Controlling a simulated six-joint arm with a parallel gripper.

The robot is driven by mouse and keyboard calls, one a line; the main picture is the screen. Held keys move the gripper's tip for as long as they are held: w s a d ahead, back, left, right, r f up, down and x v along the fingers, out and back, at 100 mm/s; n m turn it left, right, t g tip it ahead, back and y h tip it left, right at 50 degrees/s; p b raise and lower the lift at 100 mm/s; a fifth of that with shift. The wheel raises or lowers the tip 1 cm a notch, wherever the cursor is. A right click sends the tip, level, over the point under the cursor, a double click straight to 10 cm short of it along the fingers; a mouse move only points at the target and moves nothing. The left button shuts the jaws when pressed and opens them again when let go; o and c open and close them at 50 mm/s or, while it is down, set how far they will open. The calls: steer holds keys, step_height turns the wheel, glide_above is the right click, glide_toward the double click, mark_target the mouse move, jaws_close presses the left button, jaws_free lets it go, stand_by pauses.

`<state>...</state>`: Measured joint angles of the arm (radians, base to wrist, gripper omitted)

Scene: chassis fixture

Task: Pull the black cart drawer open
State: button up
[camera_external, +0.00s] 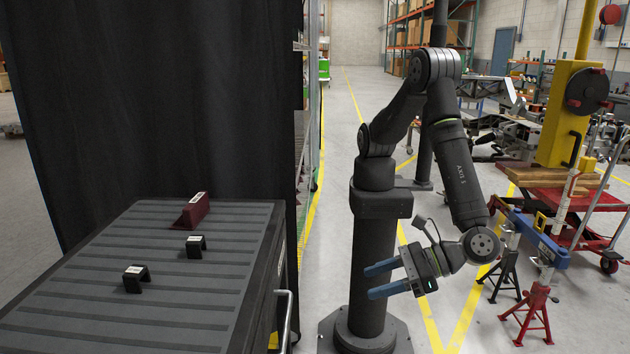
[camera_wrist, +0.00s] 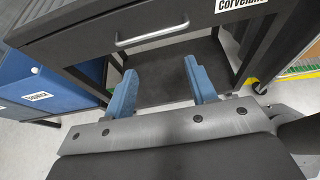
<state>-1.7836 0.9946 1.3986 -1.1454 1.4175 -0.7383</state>
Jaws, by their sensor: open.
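The black cart (camera_external: 150,280) stands at the left in the external view, its ribbed top facing up. In the wrist view its drawer (camera_wrist: 190,22) shows a dark front with a silver bar handle (camera_wrist: 152,34) and looks closed. My gripper (camera_external: 374,281) is open and empty, with two blue fingers pointing left toward the cart, apart from it. In the wrist view the fingers of my gripper (camera_wrist: 160,82) are spread below the handle and do not hold it. In the external view the drawer front is mostly hidden, and a silver handle (camera_external: 284,318) shows at the cart's right edge.
Two small black brackets (camera_external: 134,279) and a dark red part (camera_external: 192,211) lie on the cart top. A black curtain (camera_external: 150,110) hangs behind it. A blue cabinet (camera_wrist: 38,82) stands left in the wrist view.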

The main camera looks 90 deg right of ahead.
steer(key=c, duration=0.3)
steer(key=n+t+y, duration=0.1)
steer(key=n+y, duration=0.5)
steer(key=n, duration=1.6)
glide_toward(287, 320)
steer(key=x, duration=1)
steer(key=shift+w+f, duration=0.1)
steer(key=shift+f, duration=0.25)
steer(key=shift+c, duration=0.4)
jaws_close()
